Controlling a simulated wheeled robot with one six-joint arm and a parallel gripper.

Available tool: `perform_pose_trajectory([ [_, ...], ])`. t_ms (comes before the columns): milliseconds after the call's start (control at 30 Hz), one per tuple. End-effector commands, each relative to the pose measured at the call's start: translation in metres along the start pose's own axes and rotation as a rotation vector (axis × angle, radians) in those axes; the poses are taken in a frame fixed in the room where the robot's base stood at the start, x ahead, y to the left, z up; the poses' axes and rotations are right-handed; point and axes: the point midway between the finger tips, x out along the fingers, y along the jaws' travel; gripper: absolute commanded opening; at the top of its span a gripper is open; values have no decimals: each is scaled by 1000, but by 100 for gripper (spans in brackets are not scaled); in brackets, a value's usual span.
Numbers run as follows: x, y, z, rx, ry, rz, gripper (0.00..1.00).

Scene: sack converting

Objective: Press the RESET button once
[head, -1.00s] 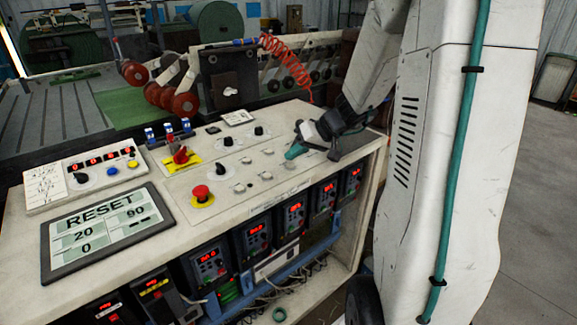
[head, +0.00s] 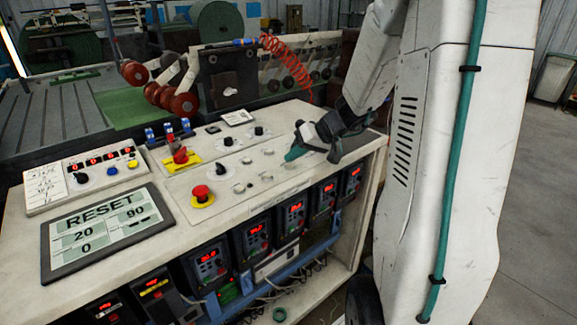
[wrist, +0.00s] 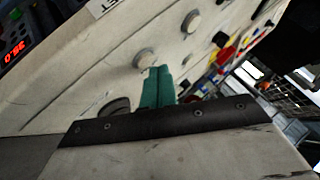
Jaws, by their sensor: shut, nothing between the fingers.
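My gripper (head: 291,155) is shut and empty, with teal fingers low over the right part of the sloping control panel (head: 150,192). In the wrist view the closed fingers (wrist: 158,72) point at a round pale button (wrist: 145,58), their tips right beside or over its edge. I cannot tell whether they touch it. Several similar pale buttons sit in rows on the panel, another one (wrist: 193,20) farther up. Their labels are too small to read, so I cannot tell which is RESET. The display (head: 108,232) on the left of the panel reads RESET, with 20, 90 and 0.
A red mushroom button (head: 201,193) on a yellow base and a red rotary switch (head: 180,156) stand up left of my gripper. Black knobs (head: 228,141) lie behind. Drive units with red digits (head: 209,264) fill the cabinet front below. Rollers stand behind the panel.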

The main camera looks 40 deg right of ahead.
Motion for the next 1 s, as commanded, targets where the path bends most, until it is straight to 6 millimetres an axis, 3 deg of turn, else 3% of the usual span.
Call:
perform_pose_trajectory([
  [1000, 7, 5, 5, 1, 0, 0, 0],
])
